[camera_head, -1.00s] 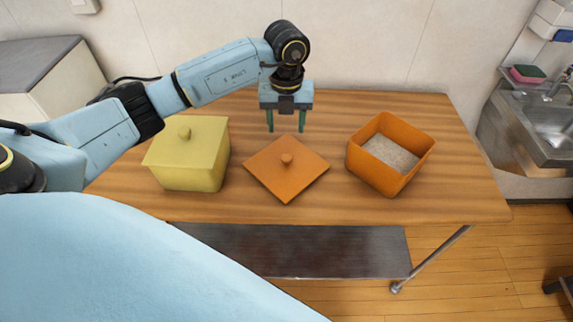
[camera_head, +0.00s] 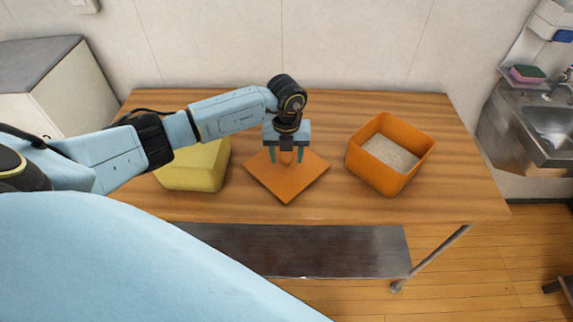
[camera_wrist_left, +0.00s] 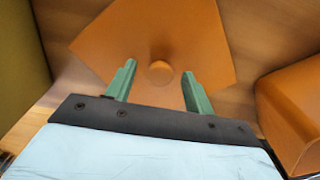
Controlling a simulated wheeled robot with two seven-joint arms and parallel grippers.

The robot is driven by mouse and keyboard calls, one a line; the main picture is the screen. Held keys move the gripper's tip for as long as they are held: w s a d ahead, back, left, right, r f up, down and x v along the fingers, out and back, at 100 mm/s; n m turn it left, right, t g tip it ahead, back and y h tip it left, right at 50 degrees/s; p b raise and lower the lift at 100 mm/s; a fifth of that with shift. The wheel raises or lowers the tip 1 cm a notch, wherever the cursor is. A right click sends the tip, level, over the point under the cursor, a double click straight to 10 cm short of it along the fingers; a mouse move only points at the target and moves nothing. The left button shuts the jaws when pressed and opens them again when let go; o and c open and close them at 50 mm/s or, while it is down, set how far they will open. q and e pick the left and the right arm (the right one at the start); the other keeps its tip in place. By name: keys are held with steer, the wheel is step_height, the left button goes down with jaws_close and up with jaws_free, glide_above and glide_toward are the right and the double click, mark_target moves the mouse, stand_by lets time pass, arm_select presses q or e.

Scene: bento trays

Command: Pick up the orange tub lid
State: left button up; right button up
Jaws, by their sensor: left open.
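The orange tub lid (camera_head: 287,185) lies flat on the table, a square plate with a round knob in its middle. My left gripper (camera_head: 286,160) points down over the lid with its green fingers open, one on each side of the knob as seen from the head. In the left wrist view the lid (camera_wrist_left: 160,35) lies beyond the fingertips, and its knob (camera_wrist_left: 160,72) shows between and slightly ahead of the open left gripper (camera_wrist_left: 157,69). The gripper holds nothing. My right gripper is not in view.
An open orange tub (camera_head: 362,166) with pale grainy contents stands to the right of the lid. A yellow lidded box (camera_head: 200,170) stands to the left, partly hidden by my left arm. The wooden table (camera_head: 450,190) is bare at the right and behind.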

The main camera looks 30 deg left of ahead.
arm_select(q)
steer(key=c, duration=1)
steer(key=shift+c, duration=0.2)
